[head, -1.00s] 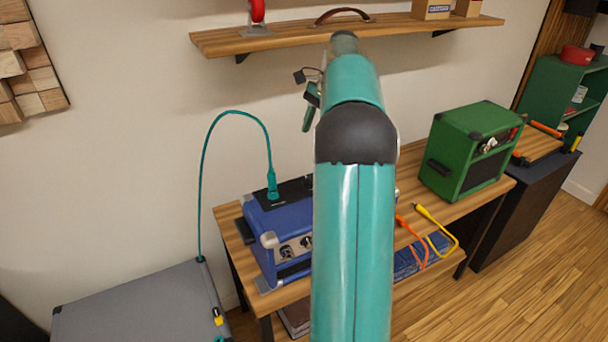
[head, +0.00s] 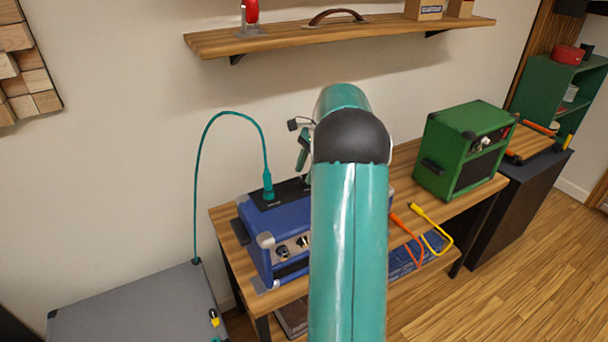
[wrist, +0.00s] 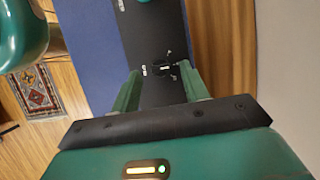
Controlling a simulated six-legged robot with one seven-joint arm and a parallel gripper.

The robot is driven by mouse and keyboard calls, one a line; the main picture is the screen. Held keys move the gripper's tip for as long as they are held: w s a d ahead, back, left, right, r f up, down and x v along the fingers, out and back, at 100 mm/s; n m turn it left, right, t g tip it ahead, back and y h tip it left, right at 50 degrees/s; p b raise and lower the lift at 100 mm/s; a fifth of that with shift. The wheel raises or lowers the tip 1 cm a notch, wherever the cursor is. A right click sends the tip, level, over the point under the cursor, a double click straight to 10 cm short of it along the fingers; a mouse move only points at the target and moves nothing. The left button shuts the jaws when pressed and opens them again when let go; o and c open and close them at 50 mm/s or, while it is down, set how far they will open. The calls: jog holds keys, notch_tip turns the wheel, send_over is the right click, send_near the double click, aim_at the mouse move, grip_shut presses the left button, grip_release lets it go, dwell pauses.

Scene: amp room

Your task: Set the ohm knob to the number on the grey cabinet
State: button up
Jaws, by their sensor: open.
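The blue amp (head: 285,222) stands on the wooden bench, with a black panel (head: 293,190) on top. In the wrist view the black panel (wrist: 152,38) carries a small dark dial with white marks (wrist: 165,69), likely the ohm knob; its setting is too small to read. My gripper (wrist: 160,84) is open and empty above the panel, with its fingers on either side of the dial in the picture. In the head view it is mostly hidden behind my arm. The grey cabinet (head: 135,305) is at lower left; no number is readable on it.
A teal cable (head: 200,165) runs from the grey cabinet to a plug (head: 268,187) in the amp's top. A green amp (head: 460,150) stands right on the bench. A shelf (head: 340,33) hangs above.

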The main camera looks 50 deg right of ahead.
jog(key=shift+x, duration=0.95)
grip_shut()
jog(key=shift+n, duration=0.3)
jog(key=n+g, duration=0.2)
jog(key=n, duration=0.3)
jog(key=shift+w, duration=0.2)
jog(key=n+g, duration=0.1)
jog(key=n, duration=0.3)
jog(key=shift+g+h, duration=0.3)
jog(key=shift+g, duration=0.1)
jog(key=shift+w+n, duration=0.1)
jog(key=shift+n, duration=0.2)
